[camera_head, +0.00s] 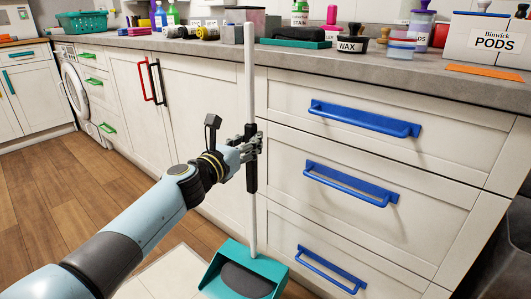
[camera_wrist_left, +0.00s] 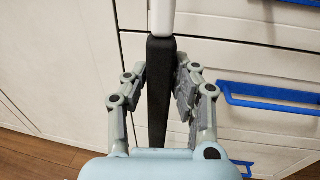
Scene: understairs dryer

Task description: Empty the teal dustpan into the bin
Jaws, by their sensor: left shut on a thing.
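The teal dustpan (camera_head: 241,272) hangs at the bottom centre of the head view, on a long white upright pole with a black grip (camera_head: 251,178). A dark grey patch (camera_head: 246,280), perhaps dirt, lies in the pan. My left gripper (camera_head: 254,148) is shut on the black grip, partway up the pole. In the left wrist view the fingers stand on both sides of the black grip (camera_wrist_left: 159,85). I cannot tell whether the pan touches the floor. My right gripper is not in view. I cannot make out the bin for certain.
White drawers with blue handles (camera_head: 365,118) stand close behind the pole. The grey counter (camera_head: 420,72) above them is crowded with bottles, a WAX pot (camera_head: 352,44) and a PODS box (camera_head: 490,42). A dark object (camera_head: 505,262) stands at the lower right edge. Wooden floor (camera_head: 70,190) is open at the left.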

